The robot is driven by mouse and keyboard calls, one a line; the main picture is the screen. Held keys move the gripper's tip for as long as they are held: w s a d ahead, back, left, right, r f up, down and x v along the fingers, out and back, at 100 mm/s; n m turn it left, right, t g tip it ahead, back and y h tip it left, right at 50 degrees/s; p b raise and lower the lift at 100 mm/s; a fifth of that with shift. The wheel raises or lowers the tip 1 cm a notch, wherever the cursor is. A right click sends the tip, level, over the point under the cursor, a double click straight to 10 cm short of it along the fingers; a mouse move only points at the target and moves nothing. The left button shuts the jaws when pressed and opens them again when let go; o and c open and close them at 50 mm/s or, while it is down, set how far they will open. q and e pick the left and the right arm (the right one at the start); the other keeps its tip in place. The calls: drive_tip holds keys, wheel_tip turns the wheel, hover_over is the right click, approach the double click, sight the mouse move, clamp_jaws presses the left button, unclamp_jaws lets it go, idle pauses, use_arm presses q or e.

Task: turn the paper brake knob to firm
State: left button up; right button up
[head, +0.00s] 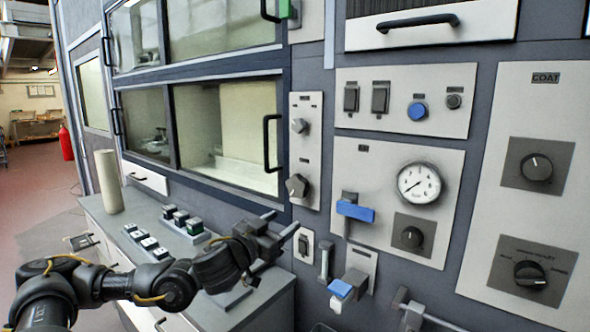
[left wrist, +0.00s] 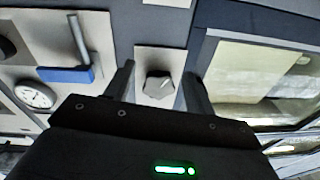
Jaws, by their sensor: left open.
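A grey faceted knob (head: 297,185) sits low on the narrow white panel (head: 306,150) between the window and the gauge panel. It also shows in the left wrist view (left wrist: 158,87), between and beyond my fingers. Its label is too small to read, so I cannot confirm it is the paper brake knob. My left gripper (head: 284,223) is open and empty, below and in front of this knob, with its fingertips towards the wall. In the left wrist view the gripper (left wrist: 160,80) has one finger on each side of the knob, apart from it. My right gripper is out of view.
A smaller knob (head: 299,125) is above. To the right are a blue-handled lever (head: 355,210), a gauge (head: 419,183), a black knob (head: 412,237) and two more black knobs on the COAT panel (head: 510,110). A window handle (head: 268,143) juts out at left.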

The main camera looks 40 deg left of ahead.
sight(296, 126)
use_arm(q)
drive_tip(key=s+a+r+m+t+h, duration=0.1)
drive_tip(key=s+r+t, duration=0.1)
drive_tip(key=r, duration=0.7)
drive_tip(key=s+a+r+m+t+h, duration=0.1)
drive_tip(key=s+r+t+h, duration=0.1)
drive_tip(key=r, duration=0.7)
drive_tip(key=shift+y, duration=0.3)
drive_tip(key=p+x, duration=0.3)
drive_tip(key=x, duration=0.2)
drive_tip(key=p+x, duration=0.4)
drive_tip(key=x, duration=0.1)
drive_tip(key=shift+w+d, duration=0.25)
drive_tip(key=shift+w+p, duration=0.3)
drive_tip(key=shift+w, duration=0.1)
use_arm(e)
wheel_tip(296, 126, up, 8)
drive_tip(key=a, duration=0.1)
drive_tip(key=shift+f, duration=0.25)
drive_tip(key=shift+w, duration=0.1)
use_arm(q)
drive_tip(key=shift+d, duration=0.15)
drive_tip(key=c, duration=1)
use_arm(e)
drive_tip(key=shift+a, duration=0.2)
